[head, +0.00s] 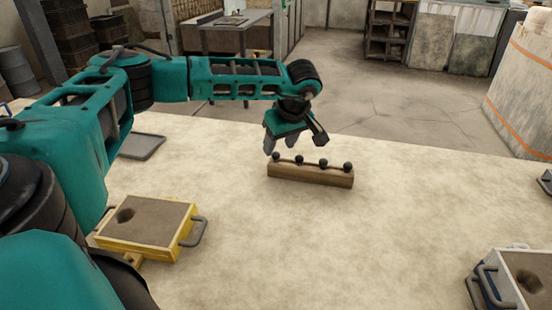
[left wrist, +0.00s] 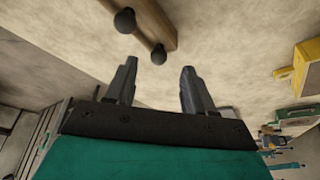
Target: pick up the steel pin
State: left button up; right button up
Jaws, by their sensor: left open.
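A wooden bar (head: 310,176) stands on the pale table, with several dark round-headed pins (head: 323,163) in a row along its top. I cannot tell which of them is the steel pin. My left gripper (head: 294,143) is open and empty, pointing down just above and behind the bar's left end. In the left wrist view, the open fingers (left wrist: 158,76) have a dark pin head (left wrist: 159,54) of the bar just beyond their tips, roughly between them, not held. A second pin head (left wrist: 125,20) shows further along the bar (left wrist: 153,22). My right gripper is out of view.
A yellow-edged mould box (head: 150,227) with a handle and a hole in its sandy top sits at the left. A similar grey box (head: 530,280) is at the lower right. A flat grey tray (head: 141,146) lies at the back left. The table's middle front is clear.

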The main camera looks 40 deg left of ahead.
aim_at(276, 153)
pick_arm(q)
jog(key=x, duration=0.3)
jog(key=shift+w+a+f, duration=0.15)
jog(key=shift+a+f, duration=0.05)
jog(key=shift+f, duration=0.05)
jog(key=c, duration=0.8)
